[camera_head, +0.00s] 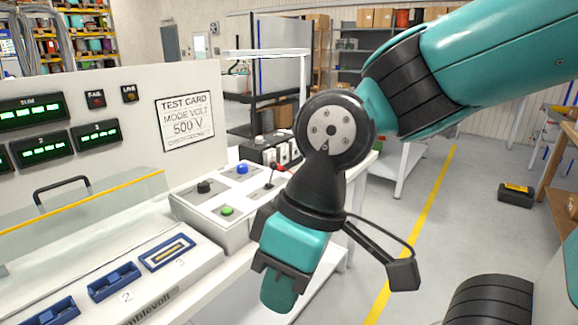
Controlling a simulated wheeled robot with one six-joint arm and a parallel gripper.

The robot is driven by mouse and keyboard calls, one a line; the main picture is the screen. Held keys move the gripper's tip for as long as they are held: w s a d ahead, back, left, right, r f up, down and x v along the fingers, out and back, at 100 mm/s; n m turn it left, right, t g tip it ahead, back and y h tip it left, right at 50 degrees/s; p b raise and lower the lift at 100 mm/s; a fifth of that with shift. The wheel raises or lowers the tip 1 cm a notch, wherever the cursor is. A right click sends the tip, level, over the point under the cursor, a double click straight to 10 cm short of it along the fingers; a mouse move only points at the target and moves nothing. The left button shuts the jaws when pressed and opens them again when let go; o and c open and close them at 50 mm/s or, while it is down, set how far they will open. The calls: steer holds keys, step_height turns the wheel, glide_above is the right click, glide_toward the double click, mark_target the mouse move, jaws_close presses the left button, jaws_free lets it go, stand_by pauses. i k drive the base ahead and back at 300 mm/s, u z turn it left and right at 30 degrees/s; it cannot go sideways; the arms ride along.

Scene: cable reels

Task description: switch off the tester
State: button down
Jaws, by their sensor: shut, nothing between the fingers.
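The tester is a white bench unit with an upright panel (120,150) and a sloped control box (187,207). The box carries a black knob (205,187), a blue button (242,168), a green button (227,210) and a small lever switch with a red tip (271,175). Green digits glow on the panel displays (30,113); the FAIL lamp (96,99) and LIVE lamp (129,93) sit beside them. My gripper (278,297) is shut and empty, pointing down in front of the box's right side. It is apart from the buttons and hides part of the box's right edge.
A clear guard with a yellow edge (95,205) and black handle stands before the panel. Numbered blue sockets (113,282) line the front. A test card (187,121) hangs on the panel. Behind is a box with switches (270,150).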

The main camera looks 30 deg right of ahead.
mark_target(273, 165)
steer(key=z, duration=0.6)
steer(key=i, duration=1.1)
steer(key=u, duration=0.6)
